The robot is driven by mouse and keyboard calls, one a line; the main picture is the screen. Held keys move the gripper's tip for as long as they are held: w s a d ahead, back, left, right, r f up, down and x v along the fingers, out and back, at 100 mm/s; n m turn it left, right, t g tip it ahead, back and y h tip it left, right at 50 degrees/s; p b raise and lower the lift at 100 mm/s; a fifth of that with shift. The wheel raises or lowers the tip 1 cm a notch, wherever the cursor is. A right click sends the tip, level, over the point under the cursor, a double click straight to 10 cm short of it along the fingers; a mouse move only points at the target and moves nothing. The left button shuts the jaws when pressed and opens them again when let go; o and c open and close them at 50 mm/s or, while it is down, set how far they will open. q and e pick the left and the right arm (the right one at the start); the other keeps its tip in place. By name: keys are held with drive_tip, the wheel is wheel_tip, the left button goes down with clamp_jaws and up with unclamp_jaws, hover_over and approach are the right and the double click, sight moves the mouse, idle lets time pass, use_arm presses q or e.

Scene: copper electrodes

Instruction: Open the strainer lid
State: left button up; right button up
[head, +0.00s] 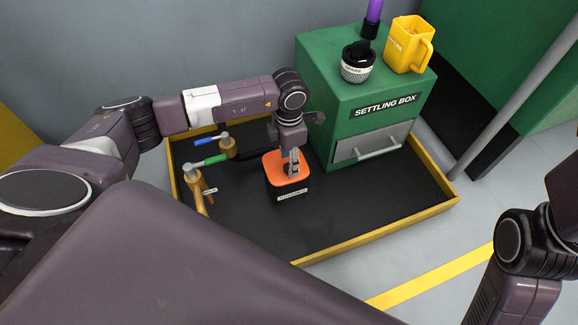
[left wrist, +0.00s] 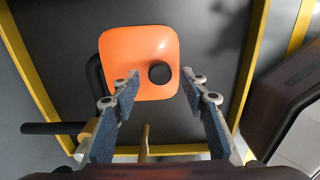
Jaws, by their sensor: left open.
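The strainer's orange lid (head: 275,166) sits flat on a dark body (head: 290,195) with a small label, inside the black tray. In the left wrist view the orange lid (left wrist: 140,45) is a rounded square with a round black knob (left wrist: 160,74). My left gripper (head: 292,168) is over the lid, pointing down. In the left wrist view my left gripper (left wrist: 160,80) is open, with its fingertips either side of the knob in the picture. I cannot tell whether they touch it. My right gripper is out of view.
The tray has a yellow rim (head: 375,239). A brass valve with a green handle (head: 208,161) and one with a blue handle (head: 207,141) stand left of the strainer. Behind right is the green settling box (head: 325,70), bearing a spare basket (head: 357,70) and yellow jug (head: 404,48).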

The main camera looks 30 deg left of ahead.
use_arm(q)
drive_tip(key=shift+f, duration=0.95)
drive_tip(key=shift+c, duration=0.3)
clamp_jaws()
